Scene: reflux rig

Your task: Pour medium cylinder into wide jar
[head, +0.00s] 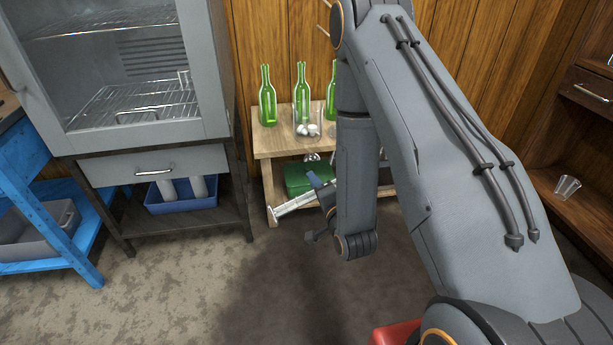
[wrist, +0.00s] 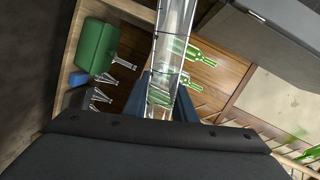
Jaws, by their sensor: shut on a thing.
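My gripper (head: 318,184) is low in front of the small wooden table, partly hidden by my arm. It is shut on a clear glass cylinder (head: 296,204), which is strongly tilted, close to lying flat. In the wrist view the cylinder (wrist: 178,35) runs up from between the blue fingers (wrist: 168,100) and shows dark bands. I cannot tell whether it holds anything. A clear wide glass vessel (head: 307,125) with white round pieces in it stands on the table, in front of the middle green bottle; it may be the wide jar.
Several green bottles (head: 267,97) stand on the wooden table (head: 275,147). A green box (head: 298,178) sits on its lower shelf, also in the wrist view (wrist: 97,45). A grey cabinet (head: 145,150) stands left. A small glass (head: 567,187) is on the right shelf. Floor in front is clear.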

